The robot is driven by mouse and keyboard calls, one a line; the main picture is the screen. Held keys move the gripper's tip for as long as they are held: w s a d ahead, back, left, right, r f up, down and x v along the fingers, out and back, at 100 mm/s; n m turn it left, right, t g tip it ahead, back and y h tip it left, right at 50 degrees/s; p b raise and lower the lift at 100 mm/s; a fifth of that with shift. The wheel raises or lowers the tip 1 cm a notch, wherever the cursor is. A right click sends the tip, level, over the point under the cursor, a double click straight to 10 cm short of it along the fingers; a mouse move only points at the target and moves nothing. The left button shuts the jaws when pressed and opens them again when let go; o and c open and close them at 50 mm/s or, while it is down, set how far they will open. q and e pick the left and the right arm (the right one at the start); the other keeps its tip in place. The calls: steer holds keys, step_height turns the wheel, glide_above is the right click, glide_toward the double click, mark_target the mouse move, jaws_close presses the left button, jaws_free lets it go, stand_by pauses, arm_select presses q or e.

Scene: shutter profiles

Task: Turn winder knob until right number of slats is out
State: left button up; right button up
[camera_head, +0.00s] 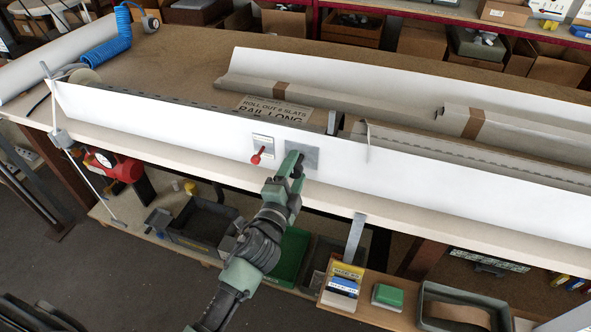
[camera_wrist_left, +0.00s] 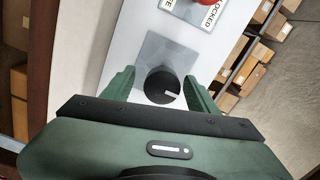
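My left gripper (camera_head: 297,158) is at the grey square plate (camera_head: 310,157) on the front of the long white housing, and hides the knob in the head view. In the left wrist view, the round black winder knob (camera_wrist_left: 161,86) has a white mark pointing right. The open fingers of my left gripper (camera_wrist_left: 161,92) stand on either side of it, with gaps visible. A sign (camera_head: 272,109) reads "ROLL OUT", a hard-to-read digit, "SLATS", "RAIL LONG". Grey slat profile (camera_head: 480,158) lies behind the housing at the right. My right gripper is not in view.
A red lever (camera_head: 257,156) sits left of the plate; its label plate (camera_wrist_left: 200,12) shows "LOCKED". A blue coiled hose (camera_head: 105,48) is at the back left. Bins and boxes stand on the shelf below.

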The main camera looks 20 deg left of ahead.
mark_target(293, 175)
arm_select(q)
steer(key=s+b, duration=0.1)
steer(key=s, duration=0.6)
steer(key=shift+a, duration=0.1)
steer(key=shift+s+b, duration=0.3)
steer(key=shift+s, duration=0.1)
